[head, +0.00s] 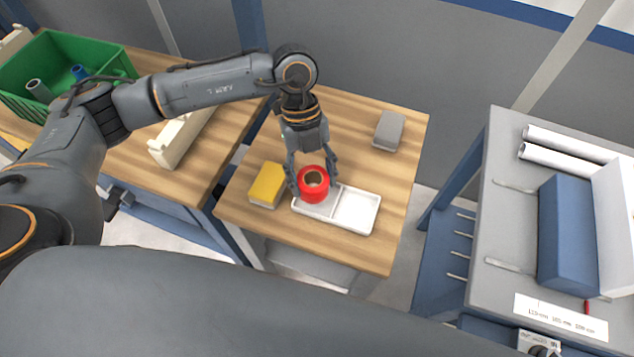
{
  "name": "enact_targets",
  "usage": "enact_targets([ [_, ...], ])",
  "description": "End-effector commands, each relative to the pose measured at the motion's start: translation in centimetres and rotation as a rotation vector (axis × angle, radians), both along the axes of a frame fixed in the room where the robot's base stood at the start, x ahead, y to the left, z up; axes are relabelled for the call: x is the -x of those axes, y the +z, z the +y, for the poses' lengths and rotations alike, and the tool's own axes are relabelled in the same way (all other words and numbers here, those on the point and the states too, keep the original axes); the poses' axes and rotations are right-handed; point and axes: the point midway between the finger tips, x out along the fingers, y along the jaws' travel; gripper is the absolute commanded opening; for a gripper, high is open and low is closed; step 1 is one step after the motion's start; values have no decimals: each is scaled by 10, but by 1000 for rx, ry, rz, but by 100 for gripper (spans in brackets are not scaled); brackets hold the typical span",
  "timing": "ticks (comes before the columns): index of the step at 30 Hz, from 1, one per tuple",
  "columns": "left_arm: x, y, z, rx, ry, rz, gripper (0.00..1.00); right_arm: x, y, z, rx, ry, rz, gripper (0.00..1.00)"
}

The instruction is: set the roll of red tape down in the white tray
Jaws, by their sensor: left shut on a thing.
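The roll of red tape (314,193) is a short red ring with a brown core. It is in the left part of the white tray (357,210), or just above it; I cannot tell if it touches the tray floor. The tray is shallow, has a divider, and its right compartment is empty. My left gripper (313,180) comes down from above with its fingers on either side of the roll, shut on it. The roll hides part of the tray's left compartment. My right gripper is not in view.
A yellow block (266,186) lies just left of the tray, and a grey block (388,130) lies behind it on the wooden table (300,238). A green bin (62,60) with pipes stands far left. A grey bench (500,235) with white pipes is at right.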

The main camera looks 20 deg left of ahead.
Motion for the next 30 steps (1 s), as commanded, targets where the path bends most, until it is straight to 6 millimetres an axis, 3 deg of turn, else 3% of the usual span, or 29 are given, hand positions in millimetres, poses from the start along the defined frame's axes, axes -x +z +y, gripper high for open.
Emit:
enact_targets([
  [5,-4,-10,-8,-1,-2,2,23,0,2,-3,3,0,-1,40],
  [12,-5,-41,-8,0,1,2,23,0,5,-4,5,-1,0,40],
  [21,-5,-44,-8,-1,0,1,23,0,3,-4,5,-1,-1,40],
  [22,-5,-44,-8,-1,0,1,60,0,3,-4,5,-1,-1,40],
  [24,-5,-44,-7,-1,0,1,74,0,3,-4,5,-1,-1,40],
  [25,-5,-44,-7,-1,0,1,80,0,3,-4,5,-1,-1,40],
  [30,-5,-43,-7,-1,0,1,80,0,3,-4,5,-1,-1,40],
])
